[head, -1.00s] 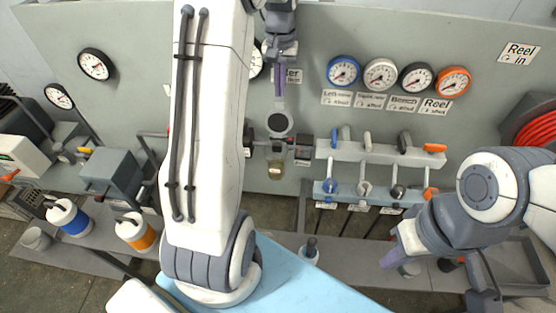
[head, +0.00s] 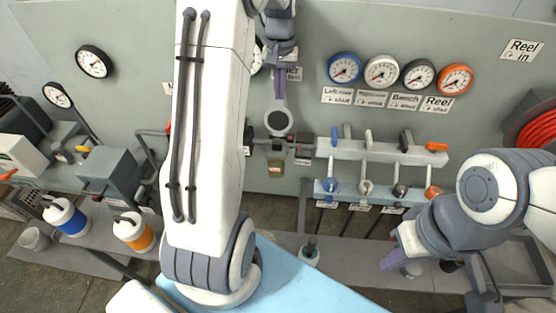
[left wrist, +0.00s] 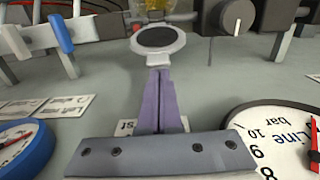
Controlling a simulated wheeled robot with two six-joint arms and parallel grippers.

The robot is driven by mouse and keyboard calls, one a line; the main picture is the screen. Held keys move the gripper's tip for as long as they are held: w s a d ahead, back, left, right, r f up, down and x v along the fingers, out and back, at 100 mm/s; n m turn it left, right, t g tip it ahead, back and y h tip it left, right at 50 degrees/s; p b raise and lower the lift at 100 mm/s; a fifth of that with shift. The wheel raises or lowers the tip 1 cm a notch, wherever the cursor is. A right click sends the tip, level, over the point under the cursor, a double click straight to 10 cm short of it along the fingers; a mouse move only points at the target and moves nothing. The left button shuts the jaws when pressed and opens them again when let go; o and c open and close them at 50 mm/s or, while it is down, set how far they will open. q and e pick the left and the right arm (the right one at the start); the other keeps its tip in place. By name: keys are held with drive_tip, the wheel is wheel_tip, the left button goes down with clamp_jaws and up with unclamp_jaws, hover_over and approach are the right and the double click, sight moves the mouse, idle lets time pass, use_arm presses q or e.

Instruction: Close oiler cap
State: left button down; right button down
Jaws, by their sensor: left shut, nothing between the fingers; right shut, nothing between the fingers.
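The oiler cap (head: 278,122) shows as a dark disc in a pale ring, its face toward the head camera. Below it an amber bowl (head: 275,169) hangs against the grey panel. My left gripper (head: 279,106) points down with purple fingers shut and empty, their tips at the cap's upper edge. In the left wrist view the shut fingers (left wrist: 158,72) end right at the rim of the cap (left wrist: 157,39); I cannot tell whether they touch. My right gripper (head: 388,262) is shut and empty at the lower right, far from the oiler.
Several gauges (head: 381,71) sit right of the oiler, above a row of valve levers (head: 366,146). A line gauge (left wrist: 275,140) is close beside my left fingers. Orange and blue containers (head: 132,231) stand at the lower left. A red hose reel (head: 538,126) is at the right.

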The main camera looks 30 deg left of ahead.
use_arm(q)
drive_tip(key=shift+f+b, duration=0.5)
drive_tip(key=shift+f, duration=0.55)
drive_tip(key=shift+s, duration=0.1)
drive_tip(key=shift+s+d+f+b, duration=0.1)
drive_tip(key=shift+s+d+b, duration=0.2)
drive_tip(key=shift+s, duration=0.4)
drive_tip(key=shift+s+d+r+b, duration=0.15)
drive_tip(key=shift+s+d, duration=0.25)
drive_tip(key=shift+s, duration=0.3)
drive_tip(key=shift+s+d+f+b, duration=0.15)
drive_tip(key=shift+s+d+b, duration=0.15)
drive_tip(key=shift+s, duration=0.4)
drive_tip(key=shift+s+d, duration=0.2)
drive_tip(key=shift+s, duration=0.1)
drive_tip(key=shift+r, duration=0.25)
wheel_tip(320, 180, up, 8)
drive_tip(key=p, duration=0.7)
drive_tip(key=shift+w, duration=0.1)
